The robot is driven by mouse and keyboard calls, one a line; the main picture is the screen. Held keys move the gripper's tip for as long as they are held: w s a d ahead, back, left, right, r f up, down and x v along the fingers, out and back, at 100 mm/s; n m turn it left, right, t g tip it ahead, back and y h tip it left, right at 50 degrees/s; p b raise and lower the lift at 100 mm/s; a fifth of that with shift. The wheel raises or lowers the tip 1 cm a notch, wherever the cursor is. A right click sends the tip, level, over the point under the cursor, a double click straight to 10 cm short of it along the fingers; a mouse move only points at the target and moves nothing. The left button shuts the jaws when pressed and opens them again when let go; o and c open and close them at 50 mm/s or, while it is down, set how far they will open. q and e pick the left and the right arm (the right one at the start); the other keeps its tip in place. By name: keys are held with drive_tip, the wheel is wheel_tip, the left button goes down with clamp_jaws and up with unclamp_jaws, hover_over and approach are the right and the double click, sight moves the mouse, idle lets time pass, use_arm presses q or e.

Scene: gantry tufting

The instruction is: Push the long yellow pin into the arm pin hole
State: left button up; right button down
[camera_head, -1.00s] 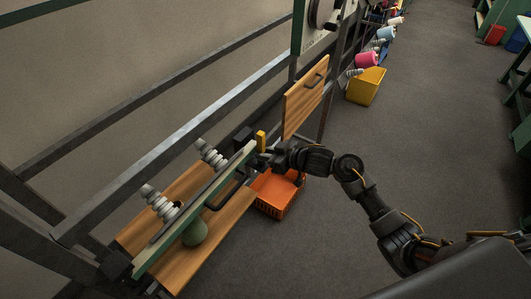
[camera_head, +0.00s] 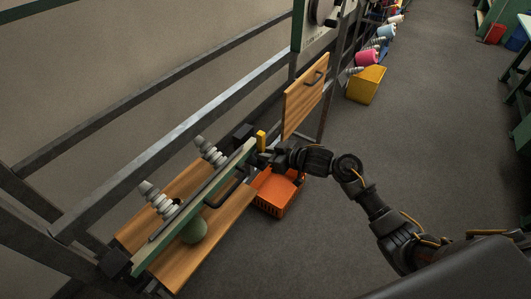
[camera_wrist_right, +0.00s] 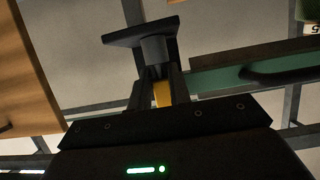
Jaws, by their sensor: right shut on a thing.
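The long yellow pin (camera_head: 261,138) shows as a short upright yellow piece at the far end of the green arm (camera_head: 190,219). My right gripper (camera_head: 263,158) is at that end, just in front of the yellow piece. In the right wrist view the yellow pin (camera_wrist_right: 162,94) shows between the dark fingers, and the gripper is shut on it. A dark flat-topped post (camera_wrist_right: 141,33) stands just beyond the fingers. The pin hole is hidden, so I cannot tell how deep the pin sits. My left gripper is not in view.
An orange crate (camera_head: 275,206) stands below my gripper. A wooden panel (camera_head: 304,97) hangs behind. The floor (camera_head: 340,235) to the right is clear.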

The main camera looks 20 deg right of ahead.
drive_tip(key=shift+s+f, duration=0.15)
drive_tip(key=shift+f, duration=0.25)
